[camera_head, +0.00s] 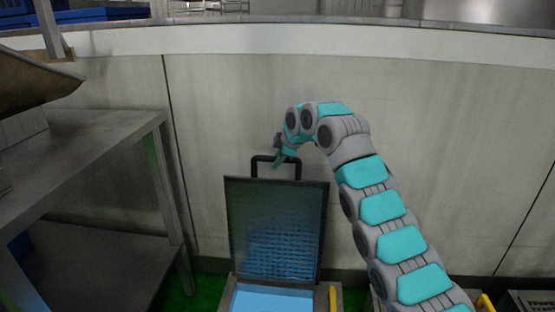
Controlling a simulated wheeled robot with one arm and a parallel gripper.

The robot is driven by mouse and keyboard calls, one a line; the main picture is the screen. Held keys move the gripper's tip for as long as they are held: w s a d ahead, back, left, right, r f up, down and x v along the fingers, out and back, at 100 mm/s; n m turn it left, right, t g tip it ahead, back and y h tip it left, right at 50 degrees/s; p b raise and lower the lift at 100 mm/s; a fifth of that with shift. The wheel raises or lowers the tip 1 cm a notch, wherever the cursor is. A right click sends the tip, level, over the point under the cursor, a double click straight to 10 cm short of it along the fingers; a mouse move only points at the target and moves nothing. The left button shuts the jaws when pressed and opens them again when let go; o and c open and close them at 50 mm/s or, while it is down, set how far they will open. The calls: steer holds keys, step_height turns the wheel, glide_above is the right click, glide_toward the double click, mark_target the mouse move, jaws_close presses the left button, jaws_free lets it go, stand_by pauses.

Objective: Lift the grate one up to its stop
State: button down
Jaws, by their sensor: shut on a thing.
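The grate (275,228) is a dark panel, raised and standing almost upright at the back of its box-like frame. A black handle (298,168) sticks up from its top edge. My gripper (279,160) is shut on this handle at its upper left part. My arm reaches in from the lower right and bends down to the handle. The fingertips are small here and partly hidden by my wrist. Below the grate, the opening shows a light blue inside (272,299).
A grey metal table (85,138) with a lower shelf stands at the left. A pale wall (440,150) runs close behind the grate. A yellow bar (333,299) lies at the opening's right edge. Green floor shows beside the frame.

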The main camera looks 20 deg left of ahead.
steer(key=shift+w, duration=0.15)
steer(key=c, duration=0.7)
jaws_free()
steer(key=b+v, duration=0.1)
steer(key=v, duration=0.6)
steer(key=shift+d+r, duration=0.15)
steer(key=shift+r, duration=0.15)
